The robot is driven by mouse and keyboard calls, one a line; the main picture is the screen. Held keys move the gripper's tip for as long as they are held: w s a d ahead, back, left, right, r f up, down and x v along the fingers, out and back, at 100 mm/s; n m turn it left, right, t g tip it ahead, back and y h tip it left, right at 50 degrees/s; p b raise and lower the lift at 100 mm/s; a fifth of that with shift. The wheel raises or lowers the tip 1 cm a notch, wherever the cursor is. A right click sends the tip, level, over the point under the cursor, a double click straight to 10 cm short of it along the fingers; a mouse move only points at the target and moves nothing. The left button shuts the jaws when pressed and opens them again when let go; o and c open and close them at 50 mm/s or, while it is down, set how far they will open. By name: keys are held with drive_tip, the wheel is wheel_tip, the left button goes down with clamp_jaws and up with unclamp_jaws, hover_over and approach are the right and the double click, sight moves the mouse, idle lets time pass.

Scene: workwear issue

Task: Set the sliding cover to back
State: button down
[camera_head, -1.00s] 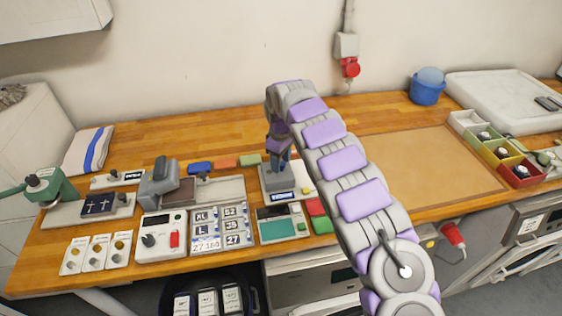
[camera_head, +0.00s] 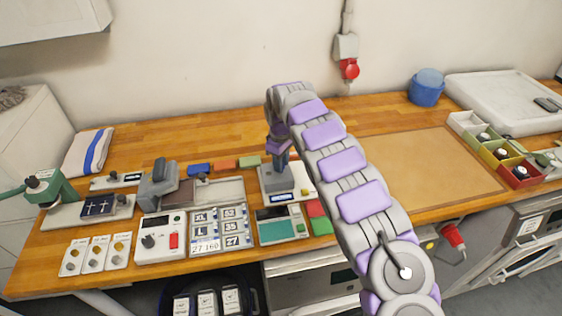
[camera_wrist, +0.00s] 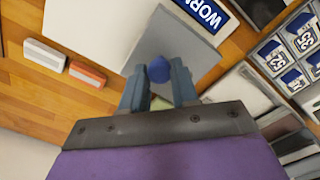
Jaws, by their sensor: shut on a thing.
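The sliding cover (camera_wrist: 188,40) is a grey plate with a round blue knob (camera_wrist: 159,69). In the wrist view it lies on a pale base (camera_wrist: 95,30), beside a blue label (camera_wrist: 207,10) with white letters, partly cut off. My gripper (camera_wrist: 158,78) is shut on the knob, one finger on each side. In the head view the grey cover (camera_head: 274,181) sits near the bench's middle, with the label (camera_head: 286,196) at its front. My gripper (camera_head: 281,160) reaches down onto it from above. My arm hides part of the base's right side.
Blue, orange and green blocks (camera_head: 225,165) lie behind and left of the cover. A number-card panel (camera_head: 220,228) and a teal-topped device (camera_head: 278,228) stand in front. A brown mat (camera_head: 430,170) lies to the right. The bench behind is mostly clear.

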drive_tip(key=w+d+p, duration=0.1)
drive_tip(key=d, duration=0.3)
drive_tip(key=w+d+p, duration=0.1)
drive_tip(key=d, duration=0.2)
drive_tip(key=w+d+p, duration=0.1)
drive_tip(key=d+p, duration=0.1)
drive_tip(key=d, duration=0.2)
drive_tip(key=shift+w+d+r, duration=0.15)
drive_tip(key=shift+w+d, duration=0.05)
drive_tip(key=shift+d, duration=0.1)
drive_tip(key=shift+a, duration=0.15)
drive_tip(key=c, duration=1.2)
unclamp_jaws()
drive_tip(key=shift+c, duration=0.2)
drive_tip(key=o, duration=0.4)
drive_tip(key=shift+d, duration=0.3)
drive_tip(key=shift+a, duration=0.1)
